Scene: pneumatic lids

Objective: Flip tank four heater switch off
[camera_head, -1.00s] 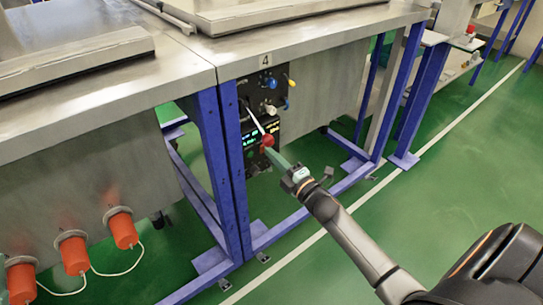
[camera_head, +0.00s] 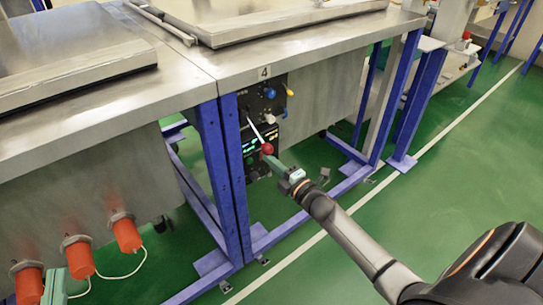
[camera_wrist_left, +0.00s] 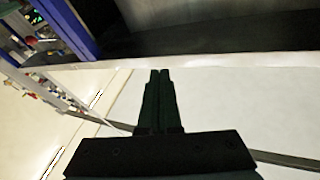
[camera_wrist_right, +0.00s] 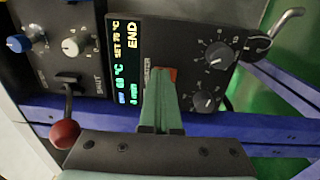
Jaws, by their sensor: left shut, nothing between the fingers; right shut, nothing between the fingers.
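Tank four's control panel (camera_head: 262,125) is on the table front under the "4" label (camera_head: 264,71). My right gripper (camera_head: 272,161) is shut at the panel's lower part, beside the red-knobbed lever (camera_head: 267,148). In the right wrist view its closed fingertips (camera_wrist_right: 161,72) overlap a small orange-red heater switch (camera_wrist_right: 173,73), by lettering that ends in "TER". The fingers partly hide the switch, so its position and any contact cannot be told. My left gripper (camera_wrist_left: 160,75) is shut and empty; a bit of it shows at the bottom left of the head view (camera_head: 55,288).
The panel display (camera_wrist_right: 126,60) lights "SET 70 °C" and "END". Two black dials (camera_wrist_right: 212,75) lie right of the fingers; the red lever knob (camera_wrist_right: 65,134) is at the left. Blue frame legs (camera_head: 228,170) and orange plugs (camera_head: 127,234) stand left.

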